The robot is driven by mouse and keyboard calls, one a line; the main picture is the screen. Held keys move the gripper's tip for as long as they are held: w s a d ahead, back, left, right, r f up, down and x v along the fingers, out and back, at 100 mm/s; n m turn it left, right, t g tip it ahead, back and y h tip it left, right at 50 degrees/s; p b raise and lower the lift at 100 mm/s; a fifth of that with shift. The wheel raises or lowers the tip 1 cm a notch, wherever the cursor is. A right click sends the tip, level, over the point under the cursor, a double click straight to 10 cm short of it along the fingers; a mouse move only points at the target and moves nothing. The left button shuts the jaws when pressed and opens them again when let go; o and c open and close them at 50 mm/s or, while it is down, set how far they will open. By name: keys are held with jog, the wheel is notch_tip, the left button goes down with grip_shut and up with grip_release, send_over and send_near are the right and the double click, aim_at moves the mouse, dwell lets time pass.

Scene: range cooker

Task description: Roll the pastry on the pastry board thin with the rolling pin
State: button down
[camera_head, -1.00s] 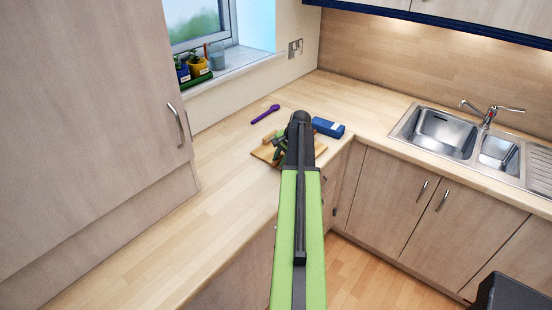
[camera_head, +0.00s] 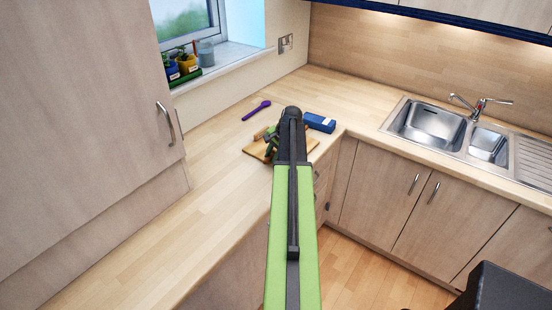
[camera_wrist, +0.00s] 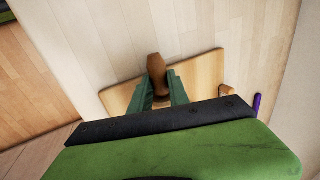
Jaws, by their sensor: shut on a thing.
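The pastry board (camera_head: 254,151) lies on the worktop near its front edge, mostly behind my arm in the head view. In the wrist view the board (camera_wrist: 208,70) is a pale wooden slab under my gripper. My gripper (camera_wrist: 164,72) has its green fingers over the board, shut on a brown, rounded wooden piece (camera_wrist: 155,66) that I take for the rolling pin. Much of that piece is hidden by the fingers and wrist. The gripper is small and partly covered in the head view (camera_head: 271,142). I cannot make out the pastry.
A purple spoon (camera_head: 256,110) lies left of and beyond the board. A blue box (camera_head: 320,122) stands to its right. The worktop at left is clear; a sink (camera_head: 428,125) is right.

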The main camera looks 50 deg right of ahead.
jog(key=shift+w, duration=0.3)
jog(key=shift+w+f, duration=0.1)
jog(key=shift+w, duration=3.1)
jog(key=shift+s+a, duration=0.15)
jog(key=shift+s, duration=4.9)
jog(key=shift+w, duration=5.1)
jog(key=shift+s, duration=5.1)
